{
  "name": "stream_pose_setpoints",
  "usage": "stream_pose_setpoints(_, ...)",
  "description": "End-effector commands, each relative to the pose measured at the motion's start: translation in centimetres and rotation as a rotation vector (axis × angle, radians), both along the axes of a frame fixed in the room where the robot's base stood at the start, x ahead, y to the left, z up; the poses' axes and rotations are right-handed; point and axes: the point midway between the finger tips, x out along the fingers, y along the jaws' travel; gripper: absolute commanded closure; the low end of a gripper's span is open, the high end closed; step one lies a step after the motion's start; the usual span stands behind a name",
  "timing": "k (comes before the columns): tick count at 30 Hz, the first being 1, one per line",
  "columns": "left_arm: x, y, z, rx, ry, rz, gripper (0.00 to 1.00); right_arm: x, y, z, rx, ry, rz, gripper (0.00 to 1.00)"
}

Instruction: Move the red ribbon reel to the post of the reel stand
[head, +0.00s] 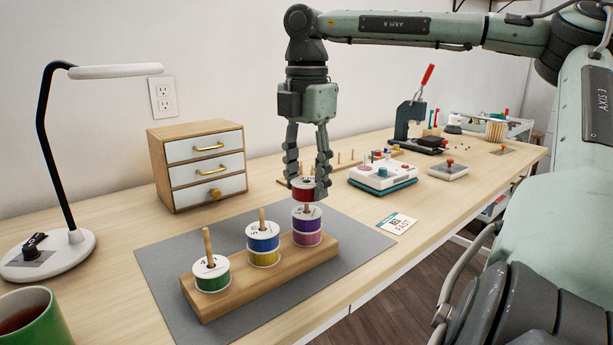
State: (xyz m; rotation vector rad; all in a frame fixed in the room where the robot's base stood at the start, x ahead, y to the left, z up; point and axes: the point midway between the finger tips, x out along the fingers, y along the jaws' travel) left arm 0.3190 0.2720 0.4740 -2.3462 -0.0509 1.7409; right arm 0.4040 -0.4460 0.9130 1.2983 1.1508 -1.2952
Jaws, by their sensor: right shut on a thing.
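The wooden reel stand (268,287) lies on a grey mat, with three posts in a row. The left post holds a green reel (211,275). The middle post holds a blue reel (263,237) above a yellow reel (264,257). The right post holds a purple reel (306,222) above a magenta reel (307,239). My right gripper (308,190) points down and is shut on the red ribbon reel (302,194), directly above the right stack. Whether the red reel touches the purple one I cannot tell. The right post's tip is hidden. My left gripper is out of view.
The grey mat (165,262) has bare room around the stand. A small drawer cabinet (197,165) and a lamp (60,240) stand at the left. A green mug (35,320) is at the front left. A card (397,223) lies right of the mat.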

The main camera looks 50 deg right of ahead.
Motion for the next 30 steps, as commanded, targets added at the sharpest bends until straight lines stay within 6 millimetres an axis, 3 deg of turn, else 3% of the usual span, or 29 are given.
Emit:
stream_pose_setpoints(25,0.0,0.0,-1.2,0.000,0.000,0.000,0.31,0.0,0.0,-1.5,0.000,-0.001,0.000,0.81)
stream_pose_setpoints(26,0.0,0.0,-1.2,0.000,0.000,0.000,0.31,0.0,0.0,-1.5,0.000,-0.001,0.000,0.53)
stream_pose_setpoints(30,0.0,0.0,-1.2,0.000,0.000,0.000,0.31,0.0,0.0,-1.5,0.000,0.000,0.000,0.35)
